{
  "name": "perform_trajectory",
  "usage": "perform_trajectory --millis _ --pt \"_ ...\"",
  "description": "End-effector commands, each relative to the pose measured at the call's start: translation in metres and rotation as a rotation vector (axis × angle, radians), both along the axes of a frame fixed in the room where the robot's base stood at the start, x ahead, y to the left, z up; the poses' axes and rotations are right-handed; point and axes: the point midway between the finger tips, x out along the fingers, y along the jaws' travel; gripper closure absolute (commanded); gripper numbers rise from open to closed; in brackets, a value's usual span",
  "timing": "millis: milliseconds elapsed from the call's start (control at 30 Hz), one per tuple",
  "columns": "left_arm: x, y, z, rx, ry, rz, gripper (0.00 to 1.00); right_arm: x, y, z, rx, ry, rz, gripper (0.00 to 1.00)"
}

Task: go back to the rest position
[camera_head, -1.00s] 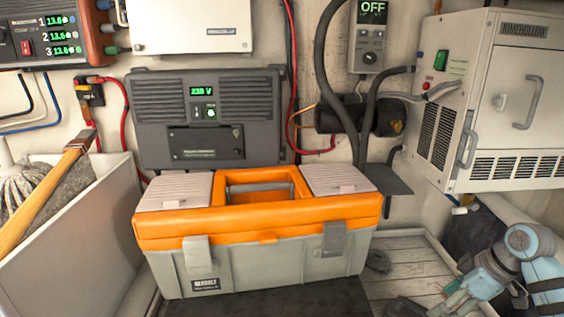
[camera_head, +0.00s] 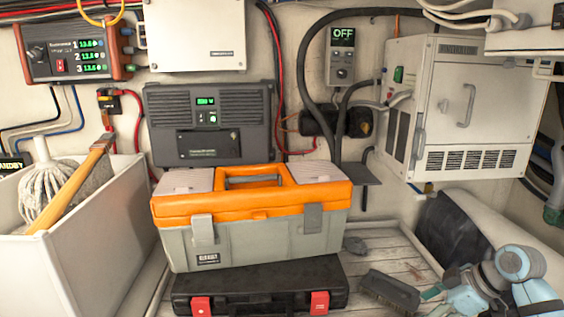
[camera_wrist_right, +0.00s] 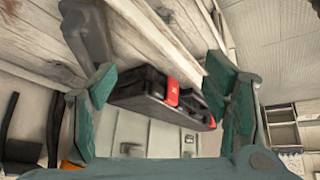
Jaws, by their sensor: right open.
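My right gripper (camera_head: 436,296) is at the lower right of the head view, above the plank floor. It also shows in the right wrist view (camera_wrist_right: 168,95), its teal fingers spread wide with nothing held between them. Beyond them in that view is a black case with red latches (camera_wrist_right: 148,92). My left gripper is in neither current view. The task names no object. In the head view, a grey toolbox with an orange lid (camera_head: 255,212) stands closed, and the black case (camera_head: 262,282) is low in front of it.
A dark brush (camera_head: 390,290) lies on the planks (camera_head: 385,252) close to my right gripper. A white bin (camera_head: 65,272) with a mop (camera_head: 45,190) stands at left. A white cabinet (camera_head: 465,105) hangs at right, above a dark bag-like object (camera_head: 452,228).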

Motion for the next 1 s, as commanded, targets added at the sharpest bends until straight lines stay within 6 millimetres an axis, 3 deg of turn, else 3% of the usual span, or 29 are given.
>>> perform_trajectory --millis 267,367,500,567,600,667,733,800,900,1000 --pt "-0.001 0.000 0.000 0.000 0.003 0.000 0.30 0.023 0.067 0.011 0.131 -0.287 0.189 0.30" --pt "-0.001 0.000 0.000 0.000 0.003 0.000 0.30 0.029 0.105 0.028 0.227 -0.484 0.266 0.30" --pt "-0.002 0.000 0.000 0.000 0.004 0.000 0.30 0.028 0.156 0.077 0.413 -0.881 0.267 0.30" --pt "-0.003 0.000 0.000 0.000 0.006 0.000 0.30 0.024 0.162 0.104 0.490 -1.064 0.176 0.30" --pt "-0.003 0.000 0.000 0.000 0.006 0.000 0.30 0.020 0.156 0.120 0.530 -1.180 0.066 0.30" --pt "-0.003 0.000 0.000 0.000 0.007 0.001 0.30 0.013 0.129 0.131 0.552 -1.307 -0.191 0.30" --pt "-0.003 0.000 0.000 0.000 0.007 0.001 0.30 -0.002 0.077 0.104 0.476 -1.293 -0.593 0.30" --pt "-0.003 0.000 0.000 0.000 0.006 0.000 0.30 -0.028 0.040 0.041 0.328 -1.091 -0.893 0.30" --pt "-0.003 0.000 0.000 0.000 0.006 0.000 0.30 -0.074 0.030 -0.039 0.157 -0.770 -1.062 0.30" --pt "-0.003 0.000 0.000 0.000 0.006 0.000 0.30 -0.121 0.040 -0.094 0.044 -0.493 -1.091 0.30"
